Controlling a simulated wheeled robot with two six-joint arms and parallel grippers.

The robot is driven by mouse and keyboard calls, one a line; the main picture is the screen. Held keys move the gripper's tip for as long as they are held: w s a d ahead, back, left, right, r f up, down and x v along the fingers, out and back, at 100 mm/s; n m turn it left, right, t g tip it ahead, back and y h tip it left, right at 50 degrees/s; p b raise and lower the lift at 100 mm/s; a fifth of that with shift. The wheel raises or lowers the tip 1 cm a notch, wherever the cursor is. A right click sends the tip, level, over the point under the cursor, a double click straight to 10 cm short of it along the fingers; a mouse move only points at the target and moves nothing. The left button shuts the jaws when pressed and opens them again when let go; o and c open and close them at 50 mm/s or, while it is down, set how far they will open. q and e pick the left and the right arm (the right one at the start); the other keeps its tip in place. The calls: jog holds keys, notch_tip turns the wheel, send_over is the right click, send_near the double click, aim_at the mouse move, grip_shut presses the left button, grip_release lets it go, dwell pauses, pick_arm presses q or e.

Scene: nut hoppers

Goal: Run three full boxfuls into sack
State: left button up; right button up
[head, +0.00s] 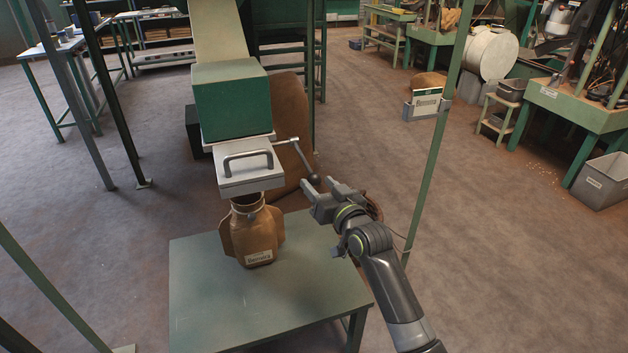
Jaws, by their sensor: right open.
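A brown sack (258,232) with a pale label stands upright on a small green table (215,300). Its mouth is under the spout of a grey slide box (245,168) with a dark bar handle (247,160). A green measuring box (232,100) sits above that, under a pale chute (222,32). A lever (296,155) with a dark ball knob (313,181) sticks out to the right of the slide box. My right gripper (316,188) is open, its fingertips at the knob; I cannot tell if they touch it. My left gripper is out of view.
A green post (432,150) stands right of my right arm. A large brown sack (290,120) is behind the lever. A grey bin (603,182) and green workbenches (575,108) are at the right. Open floor lies between.

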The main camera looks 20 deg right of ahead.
aim_at(304, 160)
jog(key=shift+w+a, duration=0.15)
jog(key=shift+w, duration=0.65)
jog(key=shift+w+a, duration=0.15)
jog(key=shift+w, duration=0.6)
jog(key=shift+c, duration=0.4)
grip_shut()
